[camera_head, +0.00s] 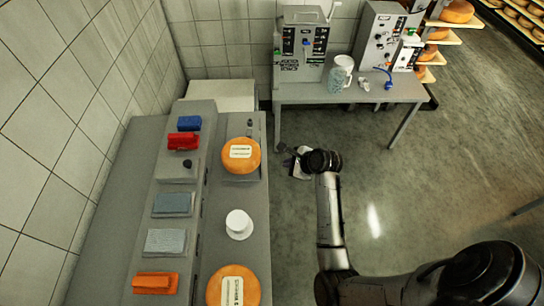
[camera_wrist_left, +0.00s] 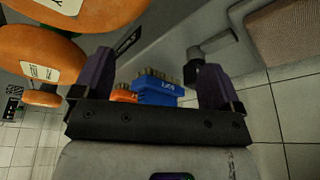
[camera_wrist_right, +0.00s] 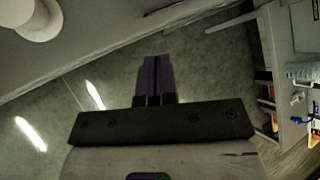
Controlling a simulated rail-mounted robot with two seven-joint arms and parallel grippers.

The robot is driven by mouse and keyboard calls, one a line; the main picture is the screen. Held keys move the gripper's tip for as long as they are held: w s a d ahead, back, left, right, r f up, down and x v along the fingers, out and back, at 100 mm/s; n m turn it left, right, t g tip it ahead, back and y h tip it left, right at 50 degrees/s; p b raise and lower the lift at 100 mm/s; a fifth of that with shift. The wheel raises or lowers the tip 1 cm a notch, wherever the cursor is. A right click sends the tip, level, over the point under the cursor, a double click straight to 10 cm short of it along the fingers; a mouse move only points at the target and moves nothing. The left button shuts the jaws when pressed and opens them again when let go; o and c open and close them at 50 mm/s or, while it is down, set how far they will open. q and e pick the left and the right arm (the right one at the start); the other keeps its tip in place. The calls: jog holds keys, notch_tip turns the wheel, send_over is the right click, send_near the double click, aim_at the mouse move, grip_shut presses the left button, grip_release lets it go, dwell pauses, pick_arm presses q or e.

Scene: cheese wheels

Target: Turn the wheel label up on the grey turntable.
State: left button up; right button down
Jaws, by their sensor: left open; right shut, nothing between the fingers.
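An orange cheese wheel (camera_head: 240,168) with a white label facing up lies on a grey support at the far end of the bench. Another wheel (camera_head: 215,287), also label up, is at the near edge, partly cut off. I cannot clearly make out which support is the turntable. Orange wheels show in the left wrist view (camera_wrist_left: 30,50). My right gripper (camera_head: 299,166) is shut and empty, right of the bench over the floor; its fingers show in the right wrist view (camera_wrist_right: 157,80). My left gripper (camera_wrist_left: 155,80) is open and empty, outside the head view.
A white round stand (camera_head: 239,226) is between the wheels. Blue, red, grey and orange blocks or brushes line the raised ledge (camera_head: 172,223) along the wall. A table (camera_head: 350,92) with machines and a jug (camera_head: 341,74) stands at the back. Floor on the right is clear.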

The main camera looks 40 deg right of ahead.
jog(key=m, duration=0.6)
send_near(258, 156)
jog(key=w+f, duration=0.3)
jog(key=f, duration=0.3)
jog(key=shift+w+a+m+b, duration=0.15)
jog(key=shift+w+m+b, duration=0.15)
jog(key=shift+w, duration=0.3)
jog(key=shift+w+r+p, duration=0.2)
jog(key=shift+w+p, duration=0.2)
jog(key=shift+p, duration=0.15)
jog(key=shift+w+a+f, duration=0.15)
jog(key=shift+w, duration=0.3)
